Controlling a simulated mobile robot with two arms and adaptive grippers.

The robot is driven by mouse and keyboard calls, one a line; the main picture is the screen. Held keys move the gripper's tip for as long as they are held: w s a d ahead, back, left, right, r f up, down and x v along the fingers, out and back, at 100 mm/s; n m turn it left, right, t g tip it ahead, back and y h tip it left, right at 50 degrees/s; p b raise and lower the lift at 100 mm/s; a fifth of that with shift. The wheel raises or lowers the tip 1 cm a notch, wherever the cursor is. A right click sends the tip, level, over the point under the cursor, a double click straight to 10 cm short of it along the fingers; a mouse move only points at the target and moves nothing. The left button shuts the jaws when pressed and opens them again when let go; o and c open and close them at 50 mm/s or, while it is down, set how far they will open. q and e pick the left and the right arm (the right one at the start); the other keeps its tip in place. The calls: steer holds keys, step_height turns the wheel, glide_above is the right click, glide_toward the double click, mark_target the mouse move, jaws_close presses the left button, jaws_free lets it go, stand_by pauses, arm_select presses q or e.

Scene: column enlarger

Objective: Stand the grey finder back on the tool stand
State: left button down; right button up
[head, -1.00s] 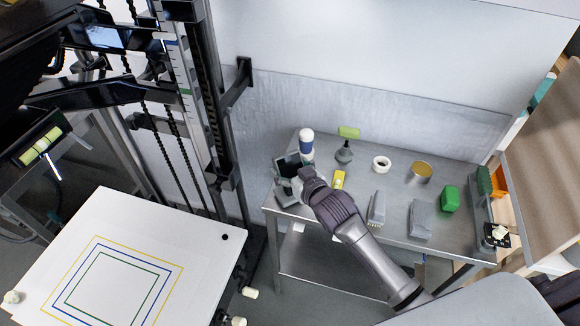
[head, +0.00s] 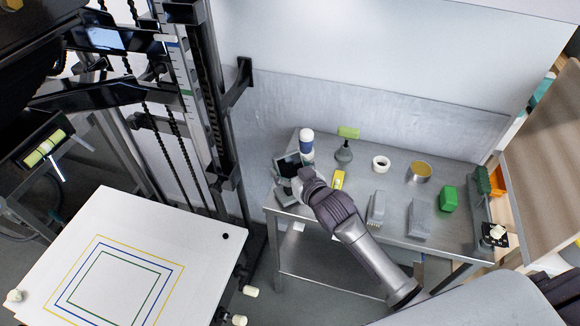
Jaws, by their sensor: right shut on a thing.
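The grey finder (head: 287,166), with a dark tilted plate in a grey frame, is upright at the left end of the metal tool stand (head: 330,220). My right gripper (head: 291,187) is shut on the finder from the front right, and my wrist hides part of it. The finder's foot is over the stand's top near the left edge. I cannot tell whether it bears fully on the top. My left gripper is not in view.
A yellow item (head: 338,180) lies to the right. A green-topped tool (head: 346,146), white ring (head: 380,163), brass tin (head: 420,171), grey blocks and green block (head: 449,198) occupy the rest. The enlarger column (head: 204,100) rises left.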

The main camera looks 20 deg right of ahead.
steer(key=shift+f+b, duration=0.45)
steer(key=shift+f, duration=0.05)
stand_by(1.2)
steer(key=o, duration=1.7)
steer(key=shift+o, duration=0.2)
steer(key=shift+s+f, duration=0.1)
steer(key=shift+f, duration=0.1)
steer(key=shift+r, duration=0.15)
